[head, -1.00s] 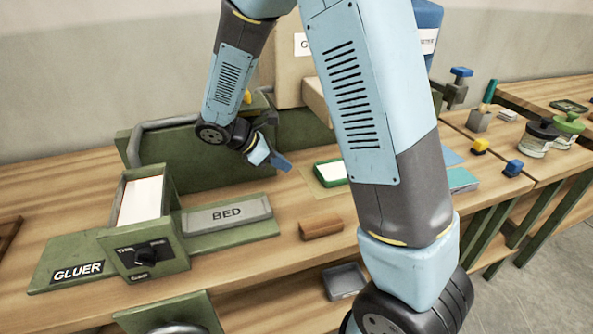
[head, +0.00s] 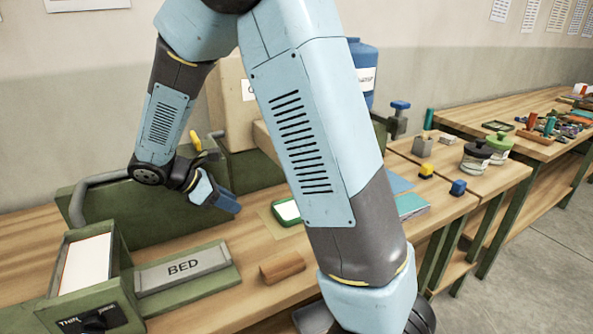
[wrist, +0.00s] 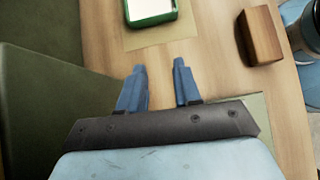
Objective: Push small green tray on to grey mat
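The small green tray (head: 289,222) has a pale filling and rests on a tan sheet (head: 269,221) on the bench, partly hidden behind my arm in the head view. In the wrist view the tray (wrist: 151,21) is at the top edge, ahead of my gripper and cut off. My gripper (wrist: 158,68) is open and empty, its two blue fingers apart and short of the tray. In the head view my gripper (head: 228,205) is left of the tray. A grey plate marked BED (head: 215,258) lies in front of it; I cannot tell whether this is the grey mat.
A wooden block (head: 283,266) lies in front of the tray and at the right in the wrist view (wrist: 260,36). A tall green machine side (head: 130,215) stands left of my gripper. Blue and yellow stamps (head: 458,187) and jars stand further right.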

